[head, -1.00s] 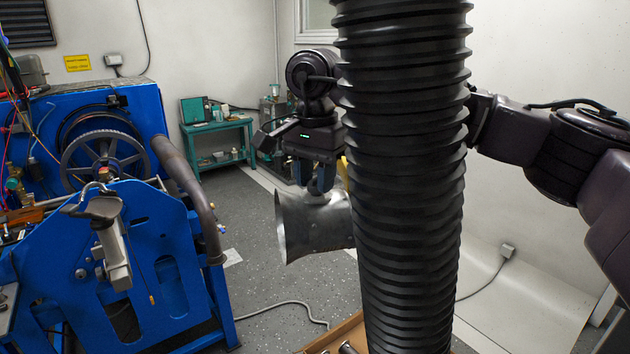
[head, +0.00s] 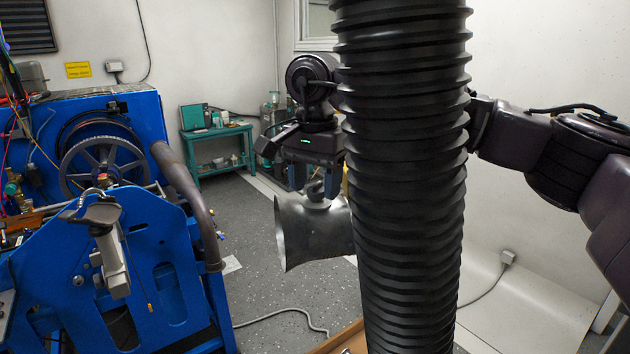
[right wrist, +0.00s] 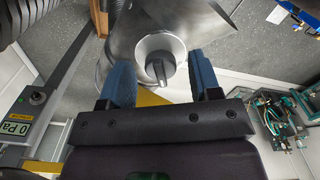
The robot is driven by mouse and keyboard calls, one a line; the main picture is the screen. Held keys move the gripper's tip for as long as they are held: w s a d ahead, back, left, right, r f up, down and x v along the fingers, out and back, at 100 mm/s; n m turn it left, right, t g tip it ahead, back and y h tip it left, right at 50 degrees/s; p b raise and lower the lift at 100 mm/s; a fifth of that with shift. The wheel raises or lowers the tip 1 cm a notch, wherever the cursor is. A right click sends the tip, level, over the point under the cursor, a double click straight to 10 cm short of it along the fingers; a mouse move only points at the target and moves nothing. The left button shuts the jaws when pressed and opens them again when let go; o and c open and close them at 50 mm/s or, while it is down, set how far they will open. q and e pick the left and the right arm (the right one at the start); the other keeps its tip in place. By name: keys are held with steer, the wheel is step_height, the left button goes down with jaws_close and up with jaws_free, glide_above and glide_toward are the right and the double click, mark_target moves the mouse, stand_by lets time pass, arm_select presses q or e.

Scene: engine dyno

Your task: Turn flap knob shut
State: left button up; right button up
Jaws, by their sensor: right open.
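The flap knob (right wrist: 160,69) is a dark grip bar on a round pale base, set on a grey metal flared duct piece (head: 312,235). In the head view the knob (head: 316,194) shows small on top of the duct piece. My right gripper (head: 314,186) is above it with blue fingers spread apart. In the right wrist view the fingers of this gripper (right wrist: 160,78) stand on either side of the knob, with a visible gap on each side. The left gripper is not in view.
A thick black ribbed hose (head: 408,180) stands in front of my right arm and hides part of the duct. A blue engine stand (head: 130,260) is at left, a teal table (head: 217,148) at the back. A gauge box reading 0 Pa (right wrist: 25,110) is at left in the wrist view.

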mark_target(315, 185)
steer(key=shift+r, duration=0.55)
step_height(315, 185, up, 8)
steer(key=shift+r, duration=0.9)
